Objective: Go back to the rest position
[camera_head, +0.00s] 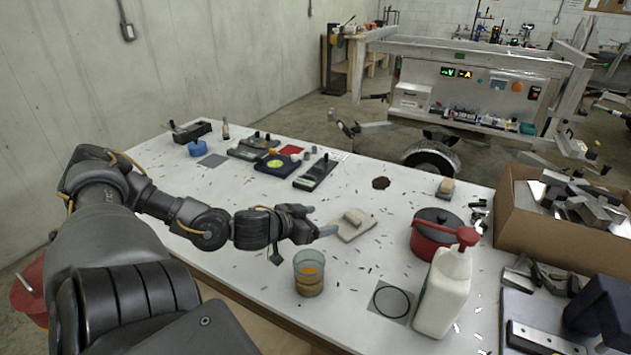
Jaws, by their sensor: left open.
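My left arm comes in from the left and reaches over the white table (235,265). Its gripper (325,220) is open and empty above the table. The fingertips appear close to a beige cloth with a small block (355,224); I cannot tell whether they touch it. A glass with orange contents (309,273) stands upright just in front of the gripper. My right gripper is not in view.
A white pump bottle (443,292) and a dark red pot (432,234) stand at the right. A cardboard box of metal parts (540,232) is beyond them. Several devices, including a black one (316,174), lie at the back. An aluminium trailer (465,85) stands behind the table.

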